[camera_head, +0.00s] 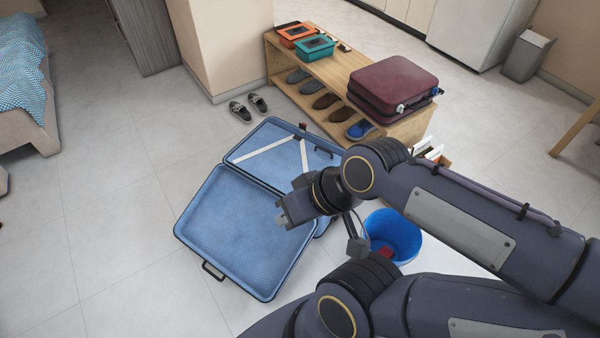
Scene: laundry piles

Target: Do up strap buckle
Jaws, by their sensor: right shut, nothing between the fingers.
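An open blue suitcase (235,225) lies on the floor, its near half empty. Its far half (275,145) holds two pale straps: one runs slantwise (262,151), the other runs down its right part (304,160). I cannot make out a buckle; my right arm covers the right part of the suitcase. My right gripper (283,214) is shut and empty, above the right side of the near half. Whether it touches the suitcase is unclear. My left gripper is not in view.
A blue bucket (405,238) with something red inside stands right of the suitcase. A wooden shoe bench (330,73) behind carries a maroon case (392,82) and orange and teal boxes (314,47). Grey shoes (240,111) lie near the wall. Floor at left is clear.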

